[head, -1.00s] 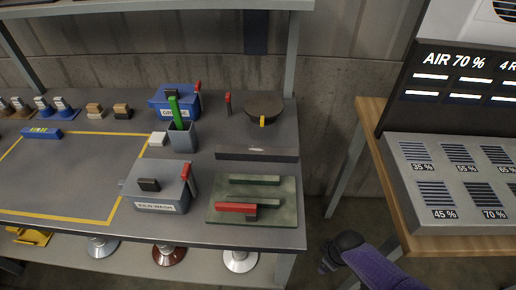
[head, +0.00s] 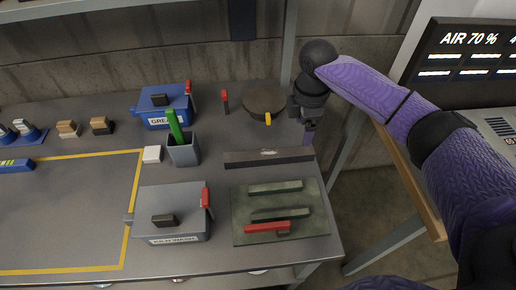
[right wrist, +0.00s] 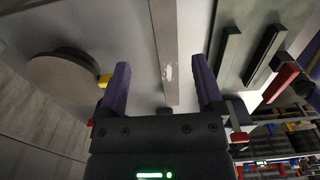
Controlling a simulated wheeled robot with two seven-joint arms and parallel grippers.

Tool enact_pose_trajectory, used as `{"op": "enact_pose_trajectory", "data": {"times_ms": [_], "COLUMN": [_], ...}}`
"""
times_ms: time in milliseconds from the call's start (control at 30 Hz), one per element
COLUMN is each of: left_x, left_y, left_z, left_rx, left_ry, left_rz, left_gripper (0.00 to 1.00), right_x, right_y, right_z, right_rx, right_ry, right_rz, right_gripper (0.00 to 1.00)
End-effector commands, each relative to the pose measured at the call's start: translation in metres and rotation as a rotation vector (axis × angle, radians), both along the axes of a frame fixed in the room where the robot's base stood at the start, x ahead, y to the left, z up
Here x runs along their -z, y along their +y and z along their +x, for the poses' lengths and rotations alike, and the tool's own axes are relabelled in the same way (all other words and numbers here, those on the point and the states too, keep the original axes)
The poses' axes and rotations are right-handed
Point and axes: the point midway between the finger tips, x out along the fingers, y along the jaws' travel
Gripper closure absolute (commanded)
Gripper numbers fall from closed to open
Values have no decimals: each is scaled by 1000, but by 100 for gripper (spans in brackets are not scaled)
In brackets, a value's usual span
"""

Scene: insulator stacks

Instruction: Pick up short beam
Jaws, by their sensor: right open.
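A dark grey bar (head: 268,157) with a pale mark on top lies on the bench, behind the green mat; it looks like the short beam. In the right wrist view the bar (right wrist: 165,45) runs lengthwise between the two fingers' lines. My right gripper (head: 308,136) hangs at the right end of the bar, by the bench's right edge. It is open with nothing between its fingers (right wrist: 162,80). Whether it is above or level with the bar is hard to tell. My left gripper is out of view.
A green mat (head: 242,224) holds two greenish bars and a red-handled piece (head: 267,227). A round dark disc (head: 264,102) with a yellow tab stands behind the bar. Grey box (head: 172,205), blue box (head: 165,112) and grey cup (head: 184,152) stand to the left.

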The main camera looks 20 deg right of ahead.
Motion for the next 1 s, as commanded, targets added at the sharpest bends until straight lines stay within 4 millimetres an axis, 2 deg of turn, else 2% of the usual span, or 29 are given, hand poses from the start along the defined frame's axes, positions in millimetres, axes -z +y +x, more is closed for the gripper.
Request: {"op": "enact_pose_trajectory", "data": {"times_ms": [33, 100, 233, 400, 600, 667, 1000], "left_x": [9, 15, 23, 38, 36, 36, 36], "left_y": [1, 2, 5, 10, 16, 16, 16], "left_z": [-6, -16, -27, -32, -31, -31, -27], "left_rx": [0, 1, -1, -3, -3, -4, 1], "left_ry": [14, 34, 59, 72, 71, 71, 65], "left_rz": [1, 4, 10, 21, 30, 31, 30], "left_gripper": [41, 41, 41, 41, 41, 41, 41], "right_x": [16, 30, 49, 83, 82, 81, 81], "right_y": [0, 0, 0, -1, 0, 0, 0], "right_z": [0, -1, -3, -5, -5, -5, -5], "right_rx": [0, 0, 1, 1, 1, 1, 1], "right_ry": [3, 3, 2, 2, -2, -2, -2], "right_rz": [0, 0, 0, -1, -1, -1, 0], "right_gripper": [15, 15, 15, 15, 15, 25, 97]}}
